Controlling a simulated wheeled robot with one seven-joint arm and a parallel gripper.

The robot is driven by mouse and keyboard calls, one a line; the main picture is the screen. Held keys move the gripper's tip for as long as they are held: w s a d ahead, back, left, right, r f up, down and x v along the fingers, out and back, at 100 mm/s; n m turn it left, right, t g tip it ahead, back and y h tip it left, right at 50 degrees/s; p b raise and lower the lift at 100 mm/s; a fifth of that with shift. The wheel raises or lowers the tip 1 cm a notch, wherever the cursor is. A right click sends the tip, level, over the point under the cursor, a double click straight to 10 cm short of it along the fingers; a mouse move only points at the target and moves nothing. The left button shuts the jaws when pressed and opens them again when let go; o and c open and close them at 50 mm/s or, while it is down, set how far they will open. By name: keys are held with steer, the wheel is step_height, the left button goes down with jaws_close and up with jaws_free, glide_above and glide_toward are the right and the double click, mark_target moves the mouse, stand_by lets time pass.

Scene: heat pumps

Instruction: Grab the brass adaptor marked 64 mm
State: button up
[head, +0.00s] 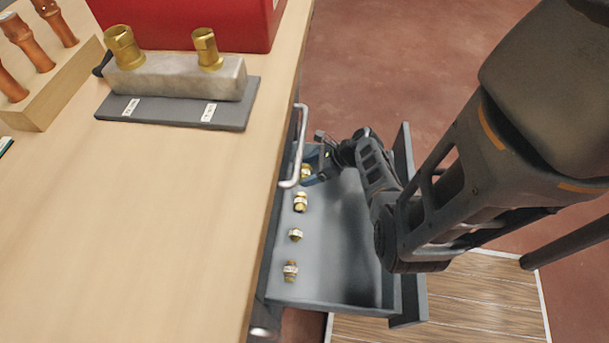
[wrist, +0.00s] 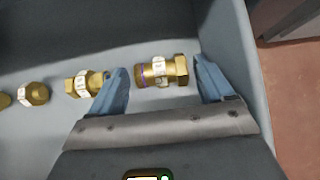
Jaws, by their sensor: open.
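Several brass adaptors with white labels lie in a row in the open grey drawer (head: 342,262). My gripper (wrist: 163,76) is open in the wrist view. One brass adaptor (wrist: 180,70) with a white label and a purple ring lies between its blue fingers, apparently not gripped. In the head view this adaptor (head: 306,171) is partly hidden by my gripper (head: 314,168) at the drawer's far end. Its neighbour (wrist: 82,85) lies just outside the left finger. The others are a smaller adaptor (head: 295,235) and one nearest the front (head: 290,271). I cannot read the label sizes.
The drawer's handle (head: 298,150) and the wooden worktop edge are close to my gripper's left. On the worktop stand a metal block (head: 175,78) with two brass fittings, a red box (head: 190,22) and a wooden tool rack (head: 52,88). The drawer's right half is empty.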

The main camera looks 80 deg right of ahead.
steer(key=shift+x, duration=1.3)
steer(key=shift+c, duration=0.4)
steer(key=c, duration=0.8)
steer(key=shift+r, duration=0.1)
steer(key=shift+c, duration=0.2)
